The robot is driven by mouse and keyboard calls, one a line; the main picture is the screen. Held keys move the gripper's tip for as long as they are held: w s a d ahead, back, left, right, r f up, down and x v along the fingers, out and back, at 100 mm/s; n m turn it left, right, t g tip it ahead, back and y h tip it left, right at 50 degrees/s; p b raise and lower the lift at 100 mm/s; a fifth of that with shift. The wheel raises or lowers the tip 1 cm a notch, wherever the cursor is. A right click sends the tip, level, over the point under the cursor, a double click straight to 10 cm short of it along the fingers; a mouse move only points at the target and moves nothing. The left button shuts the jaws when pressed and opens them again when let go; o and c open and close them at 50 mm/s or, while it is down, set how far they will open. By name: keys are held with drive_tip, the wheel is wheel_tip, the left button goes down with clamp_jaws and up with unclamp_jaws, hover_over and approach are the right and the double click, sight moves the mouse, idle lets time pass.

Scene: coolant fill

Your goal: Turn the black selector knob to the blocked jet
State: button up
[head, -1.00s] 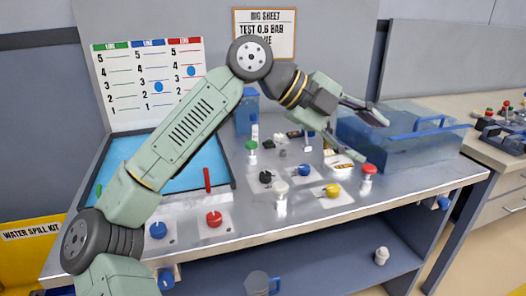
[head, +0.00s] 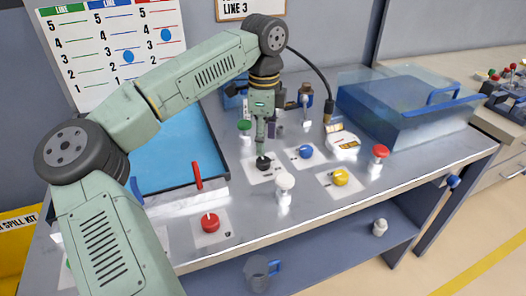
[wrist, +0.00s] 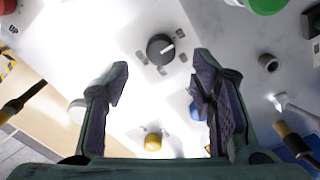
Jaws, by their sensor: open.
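The black selector knob (head: 262,162) sits on a white plate on the grey bench, and it also shows in the wrist view (wrist: 160,48) with a white pointer line and several small dark labels around it. My gripper (head: 261,148) points down just above the knob in the head view. In the wrist view my gripper (wrist: 160,80) is open, with the knob lying between and beyond its two fingertips, no contact visible. The label wording is too small to read, so I cannot tell which jet the pointer marks.
Around the knob stand a blue knob (head: 305,152), a yellow knob (head: 340,177), a white-capped post (head: 285,182), a red-capped post (head: 379,152) and a green-capped post (head: 244,127). A red knob (head: 210,222) is front left. A clear tank (head: 415,105) stands at back right.

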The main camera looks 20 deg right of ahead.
sight(264, 159)
wheel_tip(264, 159, down, 6)
drive_tip(key=shift+p, duration=0.65)
drive_tip(key=shift+c, duration=0.2)
drive_tip(key=c, duration=1.1)
